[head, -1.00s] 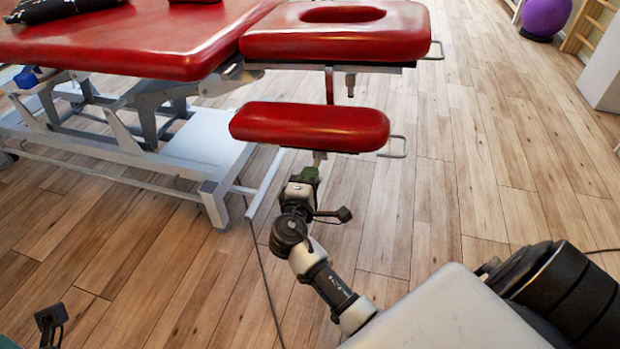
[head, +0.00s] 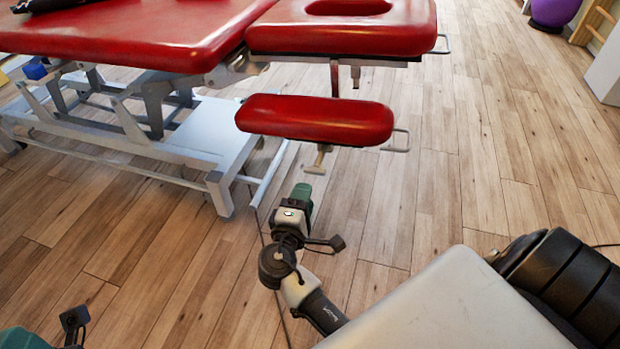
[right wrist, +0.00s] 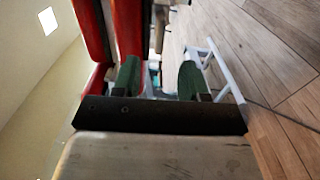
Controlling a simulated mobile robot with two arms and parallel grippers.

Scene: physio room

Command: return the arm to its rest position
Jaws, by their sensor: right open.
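My right arm reaches up from the bottom middle of the head view. Its gripper (head: 303,195) is green at the tip and sits just below the small red armrest pad of the treatment table, apart from it in the picture. In the right wrist view the two green fingers of this gripper (right wrist: 158,78) stand apart with nothing held between them. Of my left arm, only a green part and a small dark piece show at the bottom left of the head view; its fingers are not visible.
A red padded treatment table (head: 120,40) on a pale metal frame (head: 190,140) fills the upper left. Its red armrest pad (head: 315,120) hangs in front of the headrest (head: 345,38). A purple ball (head: 555,10) is far right. The wooden floor (head: 420,200) is clear at centre right.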

